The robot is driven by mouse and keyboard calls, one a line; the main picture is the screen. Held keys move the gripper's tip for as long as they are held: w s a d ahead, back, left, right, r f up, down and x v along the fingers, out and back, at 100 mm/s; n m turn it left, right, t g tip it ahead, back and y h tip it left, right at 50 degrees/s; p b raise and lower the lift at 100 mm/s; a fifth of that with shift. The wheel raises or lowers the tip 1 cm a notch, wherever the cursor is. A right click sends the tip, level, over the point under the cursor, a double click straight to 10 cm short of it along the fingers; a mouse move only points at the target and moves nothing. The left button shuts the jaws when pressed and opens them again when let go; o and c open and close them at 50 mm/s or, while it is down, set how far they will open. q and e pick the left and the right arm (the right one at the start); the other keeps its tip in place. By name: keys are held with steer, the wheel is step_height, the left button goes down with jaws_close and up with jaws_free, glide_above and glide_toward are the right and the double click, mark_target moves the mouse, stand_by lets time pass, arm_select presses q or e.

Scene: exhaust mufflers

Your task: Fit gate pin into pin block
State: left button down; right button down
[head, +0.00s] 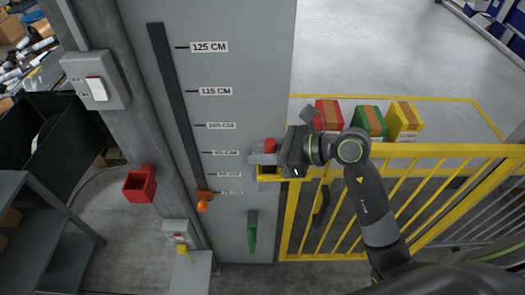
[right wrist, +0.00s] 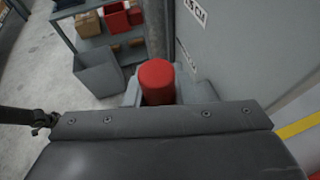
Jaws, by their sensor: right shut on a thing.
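A red pin (head: 269,146) with a round top is held upright between the fingers of my right gripper (head: 264,157). Its red top also shows in the right wrist view (right wrist: 157,80), between the grey fingertips. A yellow block (head: 268,178) sits just below the gripper, at the edge of the grey panel by the yellow gate (head: 400,152). The gripper hides the top of the block and the pin's lower part, so I cannot tell whether the pin is inside it. My left gripper is not in view.
A red open box (head: 139,184) is fixed to the grey post. An orange handle (head: 204,198) and a green handle (head: 252,232) stick out from the height-marked panel (head: 255,60). Red, green and yellow boxes (head: 370,122) stand behind the gate. A grey shelf (head: 40,225) is at left.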

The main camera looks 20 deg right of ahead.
steer(key=c, duration=1.1)
jaws_free()
steer(key=shift+c, duration=0.2)
steer(key=shift+b+v, duration=0.55)
steer(key=shift+v, duration=2.3)
steer(key=shift+b+v, duration=0.35)
steer(key=shift+v, duration=2.6)
steer(key=shift+p+v, duration=0.6)
steer(key=shift+v, duration=2.3)
steer(key=shift+d, duration=0.1)
